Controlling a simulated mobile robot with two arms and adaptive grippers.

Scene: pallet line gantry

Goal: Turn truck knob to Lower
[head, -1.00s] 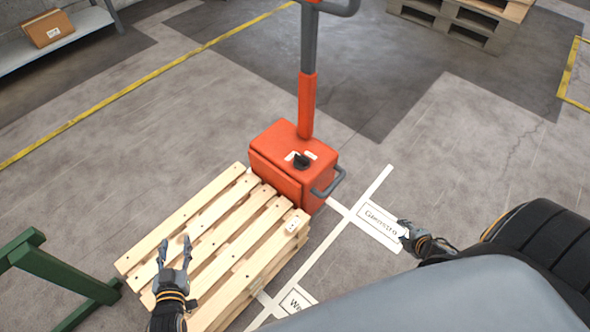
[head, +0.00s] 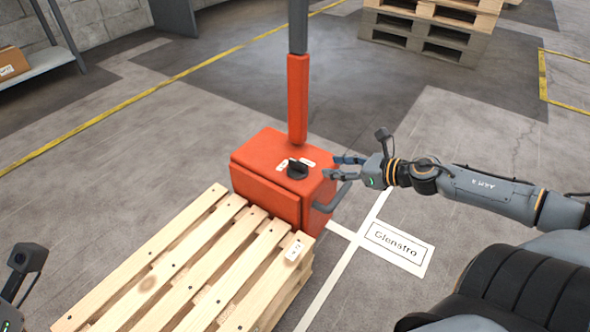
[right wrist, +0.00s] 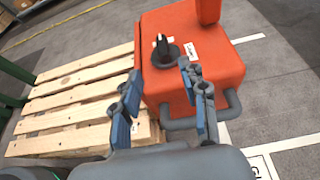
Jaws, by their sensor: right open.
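The orange pallet truck (head: 268,154) stands at the far end of a wooden pallet, its mast rising from its top. A black knob (head: 297,169) sits on the truck's top face between small white labels, whose text is too small to read. My right gripper (head: 346,167) is open and empty, just right of the knob and apart from it, above the truck's side handle. In the right wrist view, the knob (right wrist: 163,47) lies beyond the open fingers (right wrist: 158,85). My left gripper is not clearly seen; only part of my left arm shows at the lower left.
The wooden pallet (head: 200,268) lies in front of the truck, with a small white label block on its corner. A grey handle loop (head: 333,198) sticks out of the truck's right side. A floor label "Glenstro" (head: 397,245) lies at right. Stacked pallets (head: 425,28) stand behind.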

